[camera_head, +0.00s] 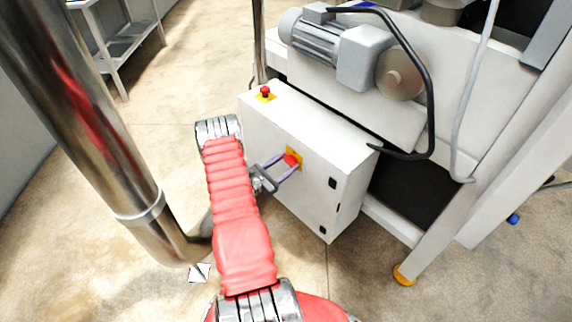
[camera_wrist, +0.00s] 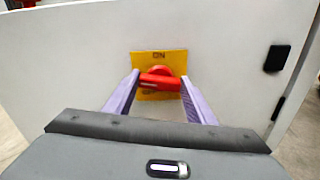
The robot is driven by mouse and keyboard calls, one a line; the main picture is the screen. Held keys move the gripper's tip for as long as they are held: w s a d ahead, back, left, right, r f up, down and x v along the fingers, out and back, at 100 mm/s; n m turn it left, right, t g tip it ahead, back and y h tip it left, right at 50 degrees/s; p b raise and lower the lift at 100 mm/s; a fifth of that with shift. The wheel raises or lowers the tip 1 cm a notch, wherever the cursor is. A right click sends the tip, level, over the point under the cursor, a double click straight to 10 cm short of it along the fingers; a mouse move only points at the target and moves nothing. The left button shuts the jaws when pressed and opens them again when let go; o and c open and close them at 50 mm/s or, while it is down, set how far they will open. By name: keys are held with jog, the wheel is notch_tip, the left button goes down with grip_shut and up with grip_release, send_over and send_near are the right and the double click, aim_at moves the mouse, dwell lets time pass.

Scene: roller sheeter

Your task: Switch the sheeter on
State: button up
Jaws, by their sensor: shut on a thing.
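The sheeter's switch is a red rotary knob (camera_wrist: 160,80) on a yellow plate (camera_wrist: 174,56). It also shows on the front of the white cabinet in the head view (camera_head: 292,159). The plate has a label above the knob that seems to read "ON"; lettering below the knob is partly hidden. The knob's bar lies roughly level across the plate, pointing left and right. My gripper (camera_head: 284,164) reaches the cabinet front with its two purple fingers. In the wrist view the fingers stand at the left and right ends of the bar, shut on it.
A red push button (camera_head: 265,91) on a yellow base sits on top of the white cabinet (camera_head: 318,128). A grey motor (camera_head: 318,40) and a black cable (camera_head: 425,90) are above and behind. A steel column stands at the left. Open floor lies left of the cabinet.

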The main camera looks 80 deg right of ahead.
jog(key=m, duration=0.4)
jog(key=shift+s+a, duration=0.1)
jog(key=m, duration=0.4)
jog(key=shift+f, duration=0.1)
jog(key=shift+s+a+f+m, duration=0.1)
jog(key=shift+m, duration=1.85)
jog(key=shift+f+m, duration=0.1)
jog(key=shift+m, duration=1.85)
jog(key=o, duration=1)
jog(key=shift+o, duration=0.2)
jog(key=v, duration=1.3)
jog(key=shift+w+a, duration=0.3)
